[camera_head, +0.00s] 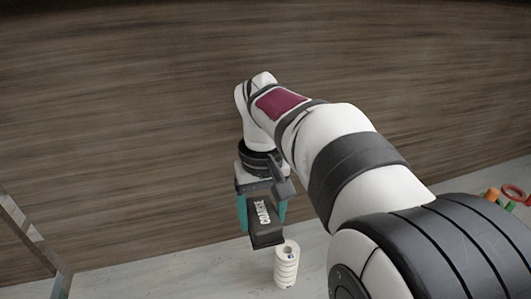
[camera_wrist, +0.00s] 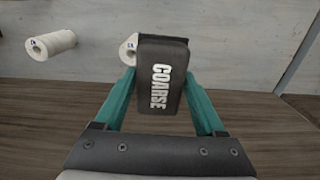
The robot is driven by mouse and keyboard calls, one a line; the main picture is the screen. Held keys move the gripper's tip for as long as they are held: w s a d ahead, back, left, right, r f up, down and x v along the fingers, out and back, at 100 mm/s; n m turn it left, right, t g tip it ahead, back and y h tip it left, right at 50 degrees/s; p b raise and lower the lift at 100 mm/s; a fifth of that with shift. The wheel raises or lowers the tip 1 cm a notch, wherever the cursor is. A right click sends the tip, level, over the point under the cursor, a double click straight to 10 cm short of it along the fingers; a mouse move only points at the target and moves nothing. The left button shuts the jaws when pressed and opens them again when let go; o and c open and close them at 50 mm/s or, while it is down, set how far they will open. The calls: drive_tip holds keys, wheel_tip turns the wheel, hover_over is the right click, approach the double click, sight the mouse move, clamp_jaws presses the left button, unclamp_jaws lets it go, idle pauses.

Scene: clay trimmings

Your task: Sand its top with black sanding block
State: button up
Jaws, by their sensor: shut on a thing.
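My gripper (camera_head: 263,211) is shut on a black sanding block (camera_head: 266,229) marked COARSE, held between its two teal fingers. The block also shows in the wrist view (camera_wrist: 162,75), between the fingers. A cream, ribbed cylinder (camera_head: 286,265) stands upright on the pale surface, just below and right of the block in the head view. In the wrist view the cylinder (camera_wrist: 128,48) is partly hidden behind the block's left edge. I cannot tell whether block and cylinder touch.
A second pale cylinder (camera_wrist: 51,44) is at the left in the wrist view. Orange, green and red objects (camera_head: 507,194) lie at the far right in the head view. A metal frame (camera_head: 35,245) stands at the left. A brown wood-grain surface (camera_head: 130,130) lies behind my arm.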

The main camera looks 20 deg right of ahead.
drive_tip(key=s+d+f+m, duration=0.2)
drive_tip(key=d+m, duration=0.3)
drive_tip(key=d, duration=1.6)
drive_tip(key=s+d+f+m, duration=0.3)
drive_tip(key=s+d+m, duration=0.1)
drive_tip(key=s+d, duration=1.05)
wheel_tip(320, 180, down, 7)
drive_tip(key=w+d, duration=0.1)
drive_tip(key=shift+w+r, duration=0.15)
drive_tip(key=shift+w, duration=0.15)
drive_tip(key=shift+d+f, duration=0.6)
drive_tip(key=shift+c, duration=0.7)
drive_tip(key=shift+w+d, duration=0.2)
drive_tip(key=shift+d, duration=2.4)
drive_tip(key=shift+a, duration=3.15)
drive_tip(key=shift+s+r, duration=0.2)
drive_tip(key=shift+r, duration=3.9)
